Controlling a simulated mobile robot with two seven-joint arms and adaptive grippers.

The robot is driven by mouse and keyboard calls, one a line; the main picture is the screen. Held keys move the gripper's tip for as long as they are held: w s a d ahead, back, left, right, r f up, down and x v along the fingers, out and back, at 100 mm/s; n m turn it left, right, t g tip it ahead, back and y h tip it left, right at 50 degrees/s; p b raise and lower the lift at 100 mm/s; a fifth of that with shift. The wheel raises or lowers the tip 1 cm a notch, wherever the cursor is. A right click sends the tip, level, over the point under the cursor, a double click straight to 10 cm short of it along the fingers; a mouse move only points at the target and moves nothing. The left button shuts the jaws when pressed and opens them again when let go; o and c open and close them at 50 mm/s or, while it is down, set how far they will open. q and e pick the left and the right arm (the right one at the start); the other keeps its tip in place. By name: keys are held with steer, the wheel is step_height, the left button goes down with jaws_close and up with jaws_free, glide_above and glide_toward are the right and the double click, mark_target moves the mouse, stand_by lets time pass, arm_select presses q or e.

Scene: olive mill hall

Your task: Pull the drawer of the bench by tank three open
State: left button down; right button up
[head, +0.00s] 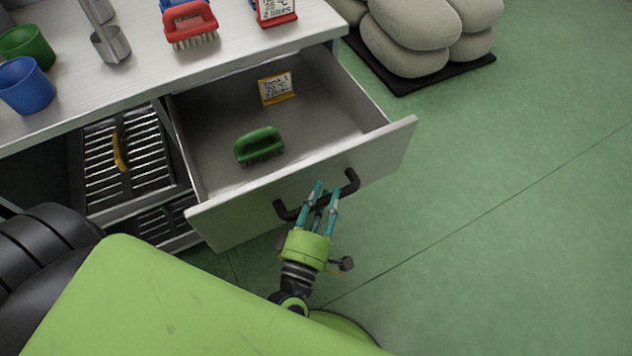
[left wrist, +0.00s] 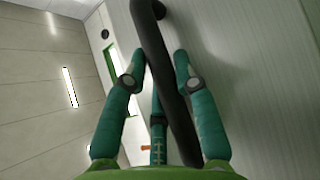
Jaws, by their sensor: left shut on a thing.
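The bench drawer (head: 305,190) stands well open in the head view, its pale front panel pulled out from the bench (head: 250,45). A green brush (head: 259,146) and a small yellow-framed card (head: 277,88) are inside it. A black bar handle (head: 350,184) is on the drawer front. My left gripper (head: 319,190) is shut on this handle, with its teal fingers around the bar. In the left wrist view the black handle (left wrist: 160,60) runs between the fingers, with the drawer front (left wrist: 240,60) behind it. My right gripper is not in view.
On the bench top are a red brush (head: 190,24), a card in a red stand (head: 277,10), metal scoops (head: 110,43), a green cup (head: 27,46) and a blue cup (head: 25,86). Slatted racks (head: 125,160) sit below. Stacked sacks (head: 405,40) lie behind right. Green floor (head: 500,190) is clear at right.

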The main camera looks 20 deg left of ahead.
arm_select(q)
steer(key=shift+s+d, duration=0.15)
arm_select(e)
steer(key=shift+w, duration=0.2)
arm_select(q)
steer(key=c, duration=1.2)
jaws_free()
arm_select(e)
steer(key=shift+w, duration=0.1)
arm_select(q)
steer(key=s, duration=0.4)
steer(key=s+f, duration=0.1)
steer(key=s, duration=0.7)
steer(key=shift+d+f, duration=0.35)
steer(key=shift+d, duration=0.05)
